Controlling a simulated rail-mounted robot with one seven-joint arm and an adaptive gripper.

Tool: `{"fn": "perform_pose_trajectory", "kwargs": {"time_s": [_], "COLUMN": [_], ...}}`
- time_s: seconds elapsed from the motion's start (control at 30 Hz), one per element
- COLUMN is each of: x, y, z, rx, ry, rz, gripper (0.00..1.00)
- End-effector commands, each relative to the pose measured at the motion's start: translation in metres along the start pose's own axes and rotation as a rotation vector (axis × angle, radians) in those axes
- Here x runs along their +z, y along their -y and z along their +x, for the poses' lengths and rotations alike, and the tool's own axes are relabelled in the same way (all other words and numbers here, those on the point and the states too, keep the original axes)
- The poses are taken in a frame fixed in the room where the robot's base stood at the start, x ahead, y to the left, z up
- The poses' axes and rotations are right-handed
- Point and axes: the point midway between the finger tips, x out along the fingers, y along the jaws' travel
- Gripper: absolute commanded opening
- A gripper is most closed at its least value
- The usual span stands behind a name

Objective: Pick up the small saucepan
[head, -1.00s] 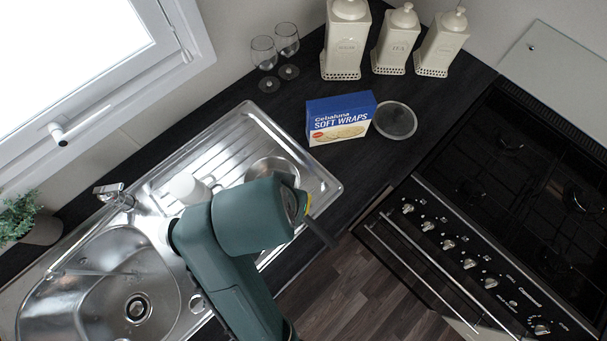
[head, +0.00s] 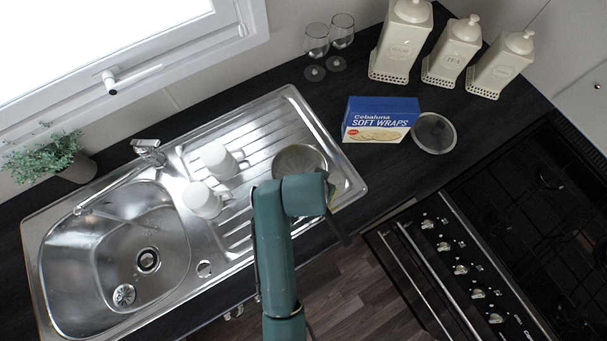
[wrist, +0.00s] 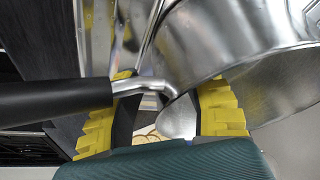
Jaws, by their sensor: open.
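The small saucepan (head: 299,160) is steel and stands on the right end of the sink's drainer in the head view, partly hidden by my arm. In the wrist view its metal wall (wrist: 215,45) fills the upper right, and its black handle (wrist: 55,102) comes in from the left. My gripper (wrist: 165,105) is open, with yellow-padded fingers. The handle's bent metal neck shows between the fingers, and the handle crosses in front of the left finger. I cannot tell whether the fingers touch it. In the head view my gripper (head: 326,197) is at the saucepan's near side.
Two white mugs (head: 218,160) stand left of the saucepan. The soft wraps box (head: 380,120) and a round glass lid (head: 433,133) are on the counter to the right. Canisters (head: 452,50) and wine glasses (head: 316,42) stand behind. The hob (head: 530,220) is at the right.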

Motion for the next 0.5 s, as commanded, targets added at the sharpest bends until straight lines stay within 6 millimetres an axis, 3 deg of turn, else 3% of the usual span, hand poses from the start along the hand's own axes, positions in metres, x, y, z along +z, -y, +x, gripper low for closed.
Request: {"fn": "perform_pose_trajectory", "kwargs": {"time_s": [0.17, 0.37, 0.5], "x": [-0.0001, -0.0001, -0.0001], "y": [0.0002, 0.0003, 0.0003], "z": [0.0000, -0.0003, -0.0004], "rx": [-0.001, -0.001, -0.001], "ry": [-0.001, -0.001, -0.001], "rz": [0.000, 0.000, 0.000], "gripper": [0.38, 0.00, 0.00]}}
